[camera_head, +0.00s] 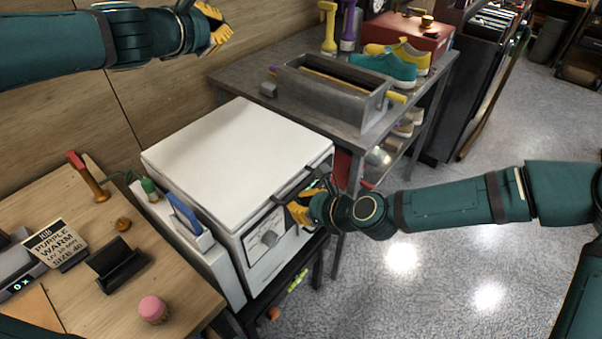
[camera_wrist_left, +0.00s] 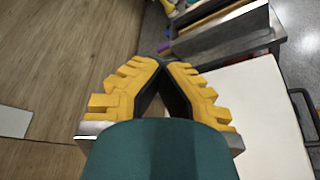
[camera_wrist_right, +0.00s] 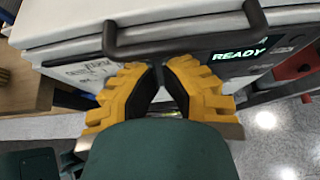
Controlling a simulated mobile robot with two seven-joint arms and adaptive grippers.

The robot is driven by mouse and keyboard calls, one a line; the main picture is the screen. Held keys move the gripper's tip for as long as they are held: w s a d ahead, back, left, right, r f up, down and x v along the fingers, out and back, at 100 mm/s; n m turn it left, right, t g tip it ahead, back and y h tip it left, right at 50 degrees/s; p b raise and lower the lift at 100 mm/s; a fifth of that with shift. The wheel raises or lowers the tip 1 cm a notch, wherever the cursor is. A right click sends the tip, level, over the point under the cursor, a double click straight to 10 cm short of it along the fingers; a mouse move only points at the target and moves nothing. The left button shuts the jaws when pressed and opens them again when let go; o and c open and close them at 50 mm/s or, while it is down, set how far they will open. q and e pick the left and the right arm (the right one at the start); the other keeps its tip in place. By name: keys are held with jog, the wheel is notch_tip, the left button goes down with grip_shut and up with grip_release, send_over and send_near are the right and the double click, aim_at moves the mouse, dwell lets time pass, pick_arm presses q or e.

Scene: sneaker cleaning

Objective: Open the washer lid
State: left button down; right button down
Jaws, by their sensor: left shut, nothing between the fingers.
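The washer (camera_head: 262,250) is a white box with its white lid (camera_head: 240,150) lying flat and closed. A dark bar handle (camera_head: 296,183) sticks out from the lid's front edge; it also crosses the top of the right wrist view (camera_wrist_right: 190,46). My right gripper (camera_head: 294,206) is at the washer's front, just below the handle. Its yellow fingers look shut, with the tips (camera_wrist_right: 162,66) close under the bar; I cannot tell whether they touch it. My left gripper (camera_head: 222,22) is raised near the wood wall, away from the washer, shut and empty (camera_wrist_left: 163,64).
A wooden table (camera_head: 190,290) with a pink-topped jar (camera_head: 153,309) and a sign (camera_head: 57,245) stands left of the washer. A grey table (camera_head: 245,72) with a metal trough (camera_head: 330,95) and sneakers (camera_head: 385,68) is behind it. The floor at right is open.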

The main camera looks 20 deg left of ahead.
jog(key=shift+r, duration=1.25)
pick_arm(q)
jog(key=c, duration=1)
grip_release()
jog(key=shift+s, duration=0.1)
